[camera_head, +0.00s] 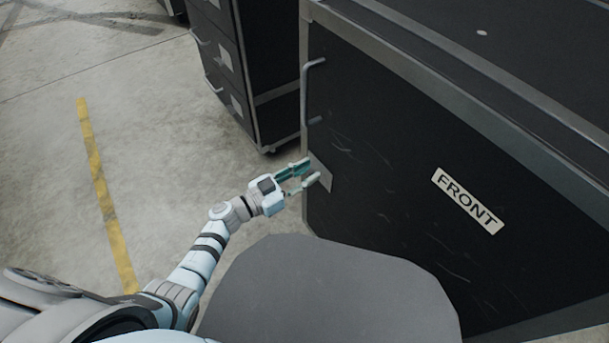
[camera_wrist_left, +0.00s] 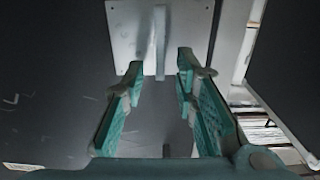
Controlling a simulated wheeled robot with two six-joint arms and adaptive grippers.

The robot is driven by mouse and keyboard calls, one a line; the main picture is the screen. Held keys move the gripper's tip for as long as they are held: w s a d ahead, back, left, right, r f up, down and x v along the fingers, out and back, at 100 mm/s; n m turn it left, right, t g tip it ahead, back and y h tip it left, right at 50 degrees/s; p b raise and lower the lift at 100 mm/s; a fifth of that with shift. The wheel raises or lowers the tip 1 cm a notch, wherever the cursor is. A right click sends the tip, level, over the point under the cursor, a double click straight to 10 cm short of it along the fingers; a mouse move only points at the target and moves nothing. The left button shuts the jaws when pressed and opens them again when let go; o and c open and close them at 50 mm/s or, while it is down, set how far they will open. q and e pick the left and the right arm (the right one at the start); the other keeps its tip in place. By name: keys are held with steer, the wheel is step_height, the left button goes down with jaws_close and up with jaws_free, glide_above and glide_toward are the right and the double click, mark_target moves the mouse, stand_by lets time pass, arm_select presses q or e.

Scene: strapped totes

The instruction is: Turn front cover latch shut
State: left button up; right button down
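The black case's front cover (camera_head: 400,190) carries a white FRONT label (camera_head: 467,200). Its latch is a pale metal plate (camera_head: 323,176) near the cover's left edge. In the left wrist view the plate (camera_wrist_left: 192,18) has a narrow upright grey handle (camera_wrist_left: 160,45) standing out from it. My left gripper (camera_head: 314,171) is at the plate, its fingers pointing toward the cover. In the left wrist view the gripper (camera_wrist_left: 160,70) is open, with the handle lined up in the gap between the green-padded fingers. I cannot tell whether the fingers touch it. My right gripper is out of view.
A metal bar handle (camera_head: 306,92) stands at the cover's left edge, above the latch. Another black case with drawers (camera_head: 228,60) stands behind to the left. Concrete floor with a yellow line (camera_head: 103,190) is clear at left.

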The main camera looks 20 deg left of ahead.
arm_select(q)
steer(key=shift+c, duration=0.6)
jaws_close()
